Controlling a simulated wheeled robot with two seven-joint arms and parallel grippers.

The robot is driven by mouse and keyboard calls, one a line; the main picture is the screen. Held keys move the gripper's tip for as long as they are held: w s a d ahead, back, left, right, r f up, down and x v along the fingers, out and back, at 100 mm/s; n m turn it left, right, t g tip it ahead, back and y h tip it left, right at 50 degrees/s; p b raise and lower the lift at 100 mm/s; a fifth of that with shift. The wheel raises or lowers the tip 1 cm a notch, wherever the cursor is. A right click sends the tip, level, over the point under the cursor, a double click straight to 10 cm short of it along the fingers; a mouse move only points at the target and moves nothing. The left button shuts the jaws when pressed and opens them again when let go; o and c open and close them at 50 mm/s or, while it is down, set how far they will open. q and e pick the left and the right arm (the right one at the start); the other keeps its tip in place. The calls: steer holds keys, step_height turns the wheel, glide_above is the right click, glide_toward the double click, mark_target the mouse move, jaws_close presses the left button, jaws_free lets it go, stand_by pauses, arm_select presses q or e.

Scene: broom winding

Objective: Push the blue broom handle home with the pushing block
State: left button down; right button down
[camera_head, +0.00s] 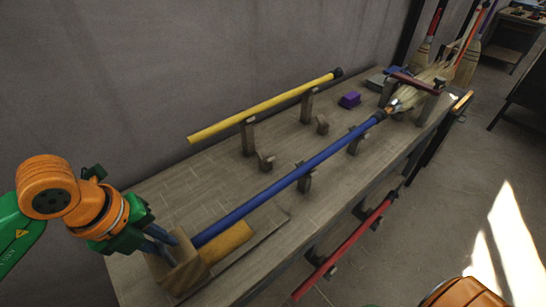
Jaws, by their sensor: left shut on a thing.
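The blue broom handle (285,180) lies slantwise along the workbench on low wooden supports. Its far end, with a dark collar, points at the straw broom head (408,102), held in a clamp with a dark red bar (414,84). A pale tip shows between collar and straw; I cannot tell how deep it sits. My left gripper (162,238) is shut on the wooden pushing block (184,268) at the handle's near end. The block appears to touch or nearly touch that end; the contact is unclear. My right gripper is out of view; only an orange part of my right arm shows at the bottom.
A yellow handle (262,106) rests on taller supports behind the blue one. A yellowish piece (228,242) lies beside the block. A purple object (350,99) sits on the bench (215,183). A red handle (343,248) hangs along the front side. Finished-looking brooms lean at the back.

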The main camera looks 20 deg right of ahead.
arm_select(q)
glide_above(207, 232)
steer(key=a, duration=0.2)
steer(key=shift+s, duration=0.25)
stand_by(1.3)
steer(key=shift+r, duration=0.1)
stand_by(0.5)
steer(key=c, duration=1.3)
jaws_free()
steer(key=o, duration=1.1)
steer(key=shift+w+d, duration=0.15)
steer(key=shift+d, duration=0.45)
steer(key=shift+a, duration=0.3)
steer(key=p+v, duration=0.6)
steer(key=v, duration=0.3)
steer(key=shift+a+r, duration=0.2)
steer(key=shift+r, duration=0.2)
